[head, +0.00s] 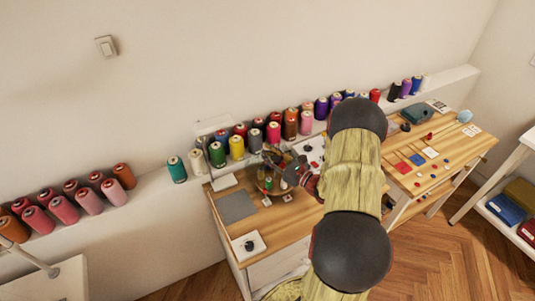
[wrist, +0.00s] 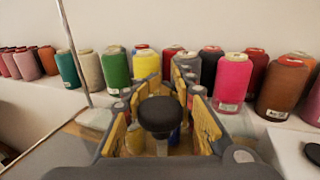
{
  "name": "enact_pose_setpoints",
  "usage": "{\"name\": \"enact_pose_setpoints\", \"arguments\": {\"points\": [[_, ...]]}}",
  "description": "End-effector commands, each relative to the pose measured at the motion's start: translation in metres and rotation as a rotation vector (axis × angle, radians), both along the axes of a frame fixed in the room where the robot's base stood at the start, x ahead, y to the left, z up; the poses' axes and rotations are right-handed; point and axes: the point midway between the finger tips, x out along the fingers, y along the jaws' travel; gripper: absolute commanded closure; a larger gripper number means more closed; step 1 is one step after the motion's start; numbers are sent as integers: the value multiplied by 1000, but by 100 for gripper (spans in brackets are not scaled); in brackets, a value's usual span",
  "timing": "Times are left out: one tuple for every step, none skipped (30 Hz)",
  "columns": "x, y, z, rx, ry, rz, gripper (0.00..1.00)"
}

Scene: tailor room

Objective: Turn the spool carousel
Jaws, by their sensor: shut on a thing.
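The spool carousel (head: 286,196) is a round wooden stand on the left part of the workbench, holding small spools. My gripper (head: 282,166) is above it and partly hides it in the head view. In the wrist view, a round black knob (wrist: 160,116) stands between my gripper's yellow-padded fingers. My gripper is shut on this knob. Most of the carousel is hidden behind the fingers and knob in the wrist view.
A white ledge (head: 150,201) along the wall carries many thread cones, including a yellow cone (wrist: 146,66) and a pink cone (wrist: 234,80) close behind my gripper. A thin upright rod (wrist: 74,50) stands to the left. A grey mat (head: 236,206) lies left of the carousel.

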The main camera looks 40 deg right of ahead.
Motion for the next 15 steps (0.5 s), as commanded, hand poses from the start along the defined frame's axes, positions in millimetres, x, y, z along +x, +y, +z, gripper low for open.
{"name": "enact_pose_setpoints", "arguments": {"points": [[0, 0, 0, 0, 0, 0, 100], [0, 0, 0, 0, 0, 0, 100], [0, 0, 0, 0, 0, 0, 100], [0, 0, 0, 0, 0, 0, 100], [0, 0, 0, 0, 0, 0, 100], [0, 0, 0, 0, 0, 0, 100], [0, 0, 0, 0, 0, 0, 100], [0, 0, 0, 0, 0, 1, 100], [0, 0, 0, 0, 0, 2, 100], [0, 0, 0, 0, 0, 4, 100], [0, 0, 0, 0, 0, 7, 100], [0, 0, 0, 0, 0, 11, 100], [0, 0, 0, 0, 0, 14, 100], [0, 0, 0, -1, 0, 19, 100], [0, 1, 0, -1, 0, 28, 100]]}}
